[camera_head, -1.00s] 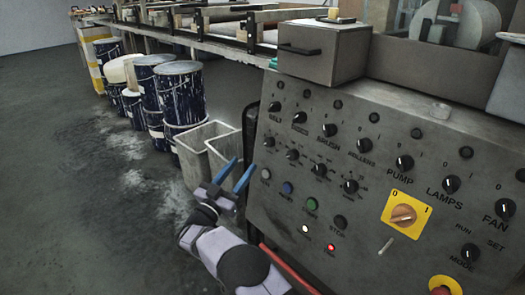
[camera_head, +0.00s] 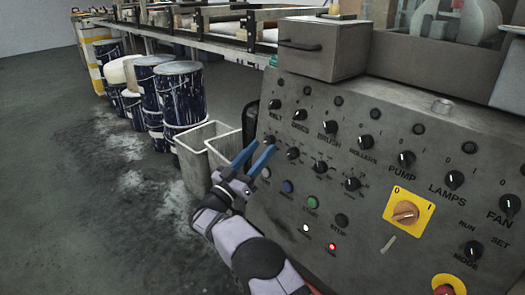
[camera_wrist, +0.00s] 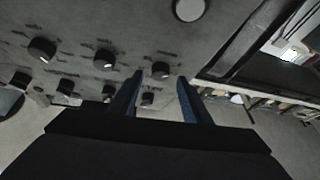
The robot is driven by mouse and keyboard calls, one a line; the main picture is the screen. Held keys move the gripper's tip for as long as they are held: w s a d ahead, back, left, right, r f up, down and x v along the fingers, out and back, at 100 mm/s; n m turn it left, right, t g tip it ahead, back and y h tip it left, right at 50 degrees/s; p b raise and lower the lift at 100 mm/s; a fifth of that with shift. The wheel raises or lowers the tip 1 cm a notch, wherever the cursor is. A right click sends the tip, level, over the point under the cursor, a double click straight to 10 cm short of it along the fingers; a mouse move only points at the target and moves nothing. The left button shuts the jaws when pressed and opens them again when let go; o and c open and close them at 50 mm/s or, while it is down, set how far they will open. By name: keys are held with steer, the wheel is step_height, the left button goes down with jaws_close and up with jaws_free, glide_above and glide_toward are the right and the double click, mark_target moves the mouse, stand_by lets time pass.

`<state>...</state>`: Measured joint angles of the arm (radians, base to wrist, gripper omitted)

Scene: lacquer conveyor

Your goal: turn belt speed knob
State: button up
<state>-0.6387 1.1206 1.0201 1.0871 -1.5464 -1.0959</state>
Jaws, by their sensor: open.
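The control panel (camera_head: 385,130) is a sloped, worn grey plate with rows of black knobs. A black knob (camera_head: 275,104) labelled BELT is at the left end of the top row. Below it is a smaller black knob (camera_head: 269,140), the leftmost of the second row; its label is unreadable. My gripper (camera_head: 262,146) is open, with its two blue fingers pointing at this lower knob. In the wrist view, the lower knob (camera_wrist: 160,69) shows between the fingertips, slightly beyond them. I cannot tell whether a finger touches it. Nothing is held.
Other second-row knobs (camera_head: 293,153) continue to the right. Coloured push buttons (camera_head: 287,187) sit below. A yellow-plated rotary switch (camera_head: 405,211) is further right. Grey bins (camera_head: 195,142) and blue drums (camera_head: 180,95) stand left of the panel. A grey box (camera_head: 325,50) sits above it.

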steer(key=shift+x, duration=0.95)
steer(key=c, duration=1)
steer(key=shift+c, duration=0.2)
steer(key=shift+f+m+h+b, duration=0.1)
steer(key=shift+m+h+b, duration=0.3)
steer(key=shift+b, duration=0.05)
steer(key=shift+a+m+g, duration=0.1)
steer(key=shift+m+g, duration=0.2)
steer(key=shift+w+a+m+g+h+b, duration=0.15)
steer(key=shift+m+g+h+b, duration=0.45)
steer(key=shift+m, duration=1)
